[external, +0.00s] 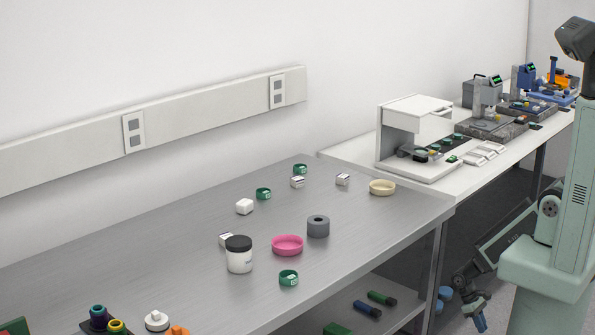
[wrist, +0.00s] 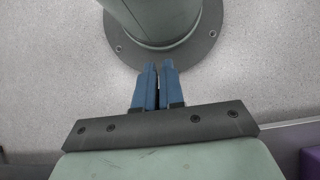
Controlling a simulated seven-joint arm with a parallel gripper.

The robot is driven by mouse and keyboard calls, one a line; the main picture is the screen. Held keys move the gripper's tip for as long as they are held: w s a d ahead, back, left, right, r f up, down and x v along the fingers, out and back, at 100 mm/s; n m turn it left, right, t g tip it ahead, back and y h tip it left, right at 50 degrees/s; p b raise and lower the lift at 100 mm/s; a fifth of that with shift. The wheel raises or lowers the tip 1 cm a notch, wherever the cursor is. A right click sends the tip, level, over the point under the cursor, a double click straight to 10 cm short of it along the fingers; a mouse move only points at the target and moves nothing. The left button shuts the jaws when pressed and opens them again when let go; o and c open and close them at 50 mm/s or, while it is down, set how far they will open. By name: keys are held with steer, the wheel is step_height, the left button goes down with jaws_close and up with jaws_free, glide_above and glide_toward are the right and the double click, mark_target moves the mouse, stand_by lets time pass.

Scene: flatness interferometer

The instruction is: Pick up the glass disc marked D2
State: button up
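Three small green round pieces with pale labels lie on the grey metal table in the external view: one near the front (external: 289,278), one farther back (external: 264,193) and one at the back edge (external: 301,169). Their markings are too small to read, so I cannot tell which thing is the disc marked D2. More small round pieces sit in a row on the base of a white instrument (external: 415,112). My gripper (external: 481,322) hangs low at the right, off the table and far from these. In the wrist view its blue fingers (wrist: 158,68) are together with a thin gap, holding nothing.
The table (external: 190,240) also carries a black-lidded jar (external: 239,257), pink dish (external: 287,245), grey ring (external: 318,227), cream dish (external: 382,187) and white blocks. A white bench with instruments stands behind. The wrist view shows the floor (wrist: 60,60) and my base.

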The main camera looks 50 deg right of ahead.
steer(key=o, duration=1.3)
steer(key=shift+o, duration=0.2)
